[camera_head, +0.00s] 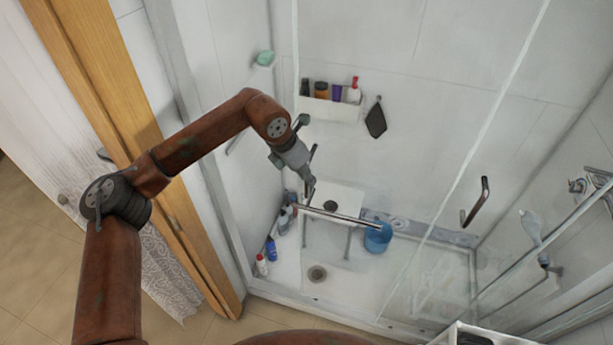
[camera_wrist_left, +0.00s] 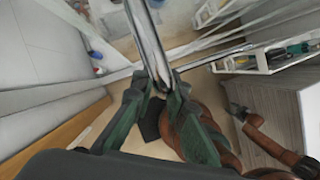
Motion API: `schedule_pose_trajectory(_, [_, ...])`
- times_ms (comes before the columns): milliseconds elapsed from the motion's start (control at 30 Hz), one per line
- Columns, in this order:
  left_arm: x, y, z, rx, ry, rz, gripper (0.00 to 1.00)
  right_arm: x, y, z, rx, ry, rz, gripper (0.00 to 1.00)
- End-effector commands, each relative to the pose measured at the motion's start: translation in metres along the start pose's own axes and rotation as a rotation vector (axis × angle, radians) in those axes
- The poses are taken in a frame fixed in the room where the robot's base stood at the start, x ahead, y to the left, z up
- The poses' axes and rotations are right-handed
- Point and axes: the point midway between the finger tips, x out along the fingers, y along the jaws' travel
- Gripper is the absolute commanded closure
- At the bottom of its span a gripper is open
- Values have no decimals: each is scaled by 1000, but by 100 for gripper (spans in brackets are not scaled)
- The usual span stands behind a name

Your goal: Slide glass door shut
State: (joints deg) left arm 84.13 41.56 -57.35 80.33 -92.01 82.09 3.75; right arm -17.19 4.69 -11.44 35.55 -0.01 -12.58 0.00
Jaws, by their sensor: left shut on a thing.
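The glass door (camera_head: 440,215) is a clear pane with a pale upright edge in front of the white shower stall. A long chrome bar handle (camera_head: 345,217) runs across at the left of the glass. My left gripper (camera_head: 309,188) is at the left end of this bar. In the left wrist view, my left gripper's green fingers (camera_wrist_left: 160,92) are shut on the chrome bar (camera_wrist_left: 148,35), which runs up and away from between them. A dark, bent handle (camera_head: 476,201) shows farther right.
A wooden door frame (camera_head: 140,130) stands close at the left of my arm. Inside the stall are a white stool (camera_head: 338,197), a blue bucket (camera_head: 377,238) and bottles (camera_head: 262,265). A wall shelf (camera_head: 330,108) holds toiletries. The shower floor around the drain is clear.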

Motion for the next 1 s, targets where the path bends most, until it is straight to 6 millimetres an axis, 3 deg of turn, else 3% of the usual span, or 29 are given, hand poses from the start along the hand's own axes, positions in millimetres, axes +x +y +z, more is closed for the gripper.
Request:
schedule_pose_trajectory(467, [0,-1,0,2,-1,-2,100,0,1,2,-1,-3,1,64])
schedule_pose_trajectory(633, [-1,6,-4,0,0,-1,100,2,-1,2,0,-2,-1,64])
schedule_pose_trajectory(767, [-6,26,-17,-5,1,3,100,6,-3,2,1,-2,-3,64])
schedule_pose_trajectory(1000, [-20,81,-51,-12,2,8,100,13,-4,3,1,-3,-4,64])
